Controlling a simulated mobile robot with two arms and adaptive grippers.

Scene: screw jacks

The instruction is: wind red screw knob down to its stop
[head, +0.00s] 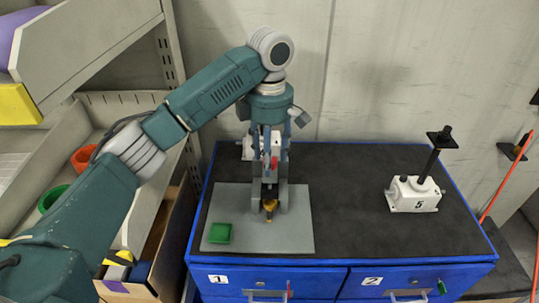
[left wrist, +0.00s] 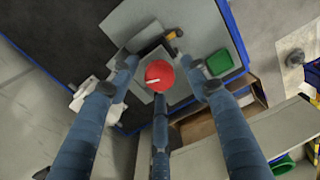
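The red screw knob (head: 274,162) shows as a small red patch between the fingers of my left gripper (head: 270,150) in the head view. In the left wrist view the round red knob (left wrist: 159,75), with a pale mark on it, sits between the three spread blue fingers of the gripper (left wrist: 163,82). The side fingers stand clear of it; one finger ends close to its lower edge, and I cannot tell if it touches. A grey jack frame (head: 283,197) stands below the knob on a grey plate, partly hidden. My right gripper is out of view.
The grey plate (head: 297,238) also bears a green square tray (head: 220,233) and a yellow-orange part (head: 269,205). A white block marked 5 (head: 415,194) with a black post stands right. A white block (head: 247,149) is partly hidden behind my gripper. Shelves (head: 92,28) stand left.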

